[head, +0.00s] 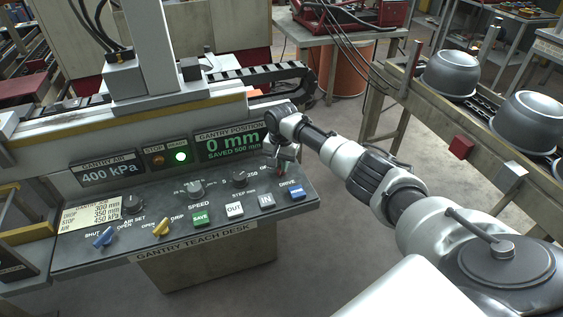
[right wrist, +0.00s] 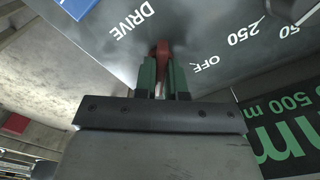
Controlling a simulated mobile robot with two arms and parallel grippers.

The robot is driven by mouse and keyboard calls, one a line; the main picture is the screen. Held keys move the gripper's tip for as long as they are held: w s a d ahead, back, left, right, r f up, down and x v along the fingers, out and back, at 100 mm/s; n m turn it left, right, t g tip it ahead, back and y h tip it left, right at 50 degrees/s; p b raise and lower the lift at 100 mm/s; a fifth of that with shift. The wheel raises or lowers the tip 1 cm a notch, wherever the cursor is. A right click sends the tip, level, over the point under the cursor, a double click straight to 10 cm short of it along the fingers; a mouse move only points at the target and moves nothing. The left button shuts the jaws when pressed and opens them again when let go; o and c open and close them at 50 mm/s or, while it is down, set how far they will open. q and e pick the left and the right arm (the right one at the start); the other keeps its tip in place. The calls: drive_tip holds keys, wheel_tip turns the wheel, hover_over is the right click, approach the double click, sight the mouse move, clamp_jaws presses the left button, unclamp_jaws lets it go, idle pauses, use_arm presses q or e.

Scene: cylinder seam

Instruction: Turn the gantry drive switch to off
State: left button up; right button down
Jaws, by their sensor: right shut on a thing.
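The gantry teach desk (head: 75,252) stands at the left of the head view. The drive switch has a small red handle, which shows in the right wrist view (right wrist: 163,49) near the printed words DRIVE and OFF. My right gripper (head: 284,163) is at the desk's right end, above the DRIVE label. In the right wrist view its green fingers (right wrist: 164,78) are shut on the red handle, one on each side. The fingers hide part of the switch, so I cannot tell its exact setting. My left gripper is not in view.
Close by on the desk are a blue button (head: 297,192), a grey button (head: 267,201), a white OUT button (head: 234,210) and a black knob (head: 240,178). The position display (head: 231,142) reads 0 mm. A conveyor with metal pots (head: 452,75) stands right.

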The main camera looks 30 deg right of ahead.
drive_tip(key=n+p, duration=0.2)
drive_tip(key=n, duration=0.2)
drive_tip(key=shift+r, duration=0.15)
drive_tip(key=n+p, duration=0.1)
drive_tip(key=n, duration=0.8)
drive_tip(key=shift+w+n, duration=0.1)
drive_tip(key=shift+n, duration=1.8)
drive_tip(key=c, duration=1.2)
unclamp_jaws()
wheel_tip(320, 180, up, 11)
